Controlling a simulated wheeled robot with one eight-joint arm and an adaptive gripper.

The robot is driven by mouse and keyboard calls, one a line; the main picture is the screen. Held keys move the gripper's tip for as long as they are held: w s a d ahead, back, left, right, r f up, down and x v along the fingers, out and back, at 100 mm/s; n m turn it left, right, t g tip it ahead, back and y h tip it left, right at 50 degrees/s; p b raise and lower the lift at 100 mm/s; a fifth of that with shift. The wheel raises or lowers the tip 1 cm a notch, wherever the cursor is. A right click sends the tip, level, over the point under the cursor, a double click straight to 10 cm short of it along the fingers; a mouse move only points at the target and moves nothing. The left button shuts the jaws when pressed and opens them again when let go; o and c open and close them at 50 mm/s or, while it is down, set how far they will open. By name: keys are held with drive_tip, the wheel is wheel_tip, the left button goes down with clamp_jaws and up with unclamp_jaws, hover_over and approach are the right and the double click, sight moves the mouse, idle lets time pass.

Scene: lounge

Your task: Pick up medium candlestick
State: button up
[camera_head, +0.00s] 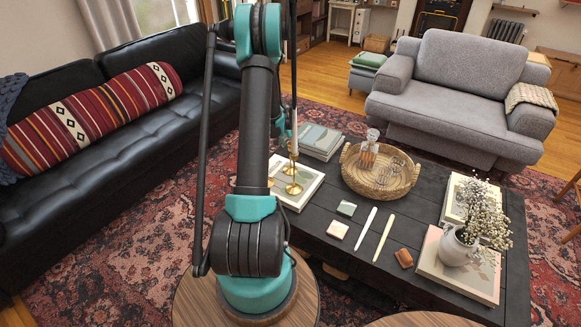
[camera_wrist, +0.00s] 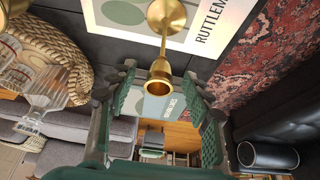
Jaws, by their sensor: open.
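In the wrist view, a brass candlestick (camera_wrist: 160,72) with a round base, thin stem and cup stands on a pale book. Its cup shows between the two green-padded fingers of my gripper (camera_wrist: 160,87), which are spread apart with no visible grip on it. In the head view, brass candlesticks (camera_head: 293,187) stand on the book at the table's left end, partly behind my arm; a white candle shows above one. I cannot tell which is the medium one.
The dark table (camera_head: 330,262) also holds a wicker tray (camera_head: 352,183) with a decanter and glasses, pale tapers (camera_head: 384,238), small blocks, books and a flower vase (camera_head: 457,248). The tray's glassware (camera_wrist: 45,90) is left of my gripper in the wrist view. A black sofa (camera_head: 120,160) stands left.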

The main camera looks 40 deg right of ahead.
drive_tip(key=shift+x, duration=1.1)
drive_tip(key=shift+c, duration=0.6)
clamp_jaws()
